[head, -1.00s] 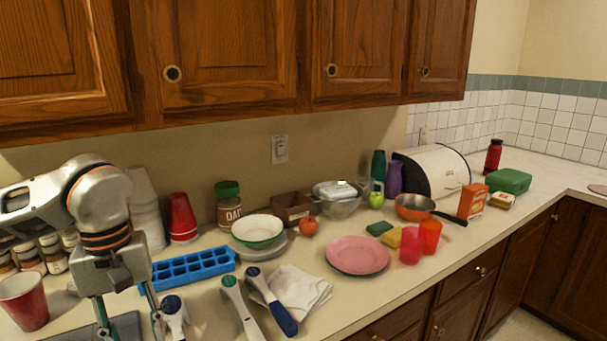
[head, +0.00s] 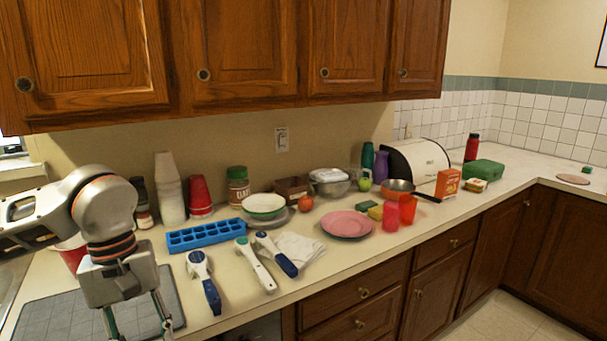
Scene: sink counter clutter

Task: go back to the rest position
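My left gripper (head: 137,318) is at the lower left of the head view, pointing down over the dark grey mat (head: 60,318). Its two fingers are spread apart with nothing visible between them, and the tips run to the bottom edge of the picture. My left arm comes in from the left and hides part of a red cup (head: 71,256) behind it. My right gripper is not in the picture.
Ice cream scoops or similar handled tools (head: 204,282) lie right of my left gripper, near a blue ice tray (head: 205,236). Stacked cups (head: 170,200) stand behind. A pink plate (head: 346,224) and red cups (head: 407,209) are farther right. Cabinets (head: 240,60) overhang the counter.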

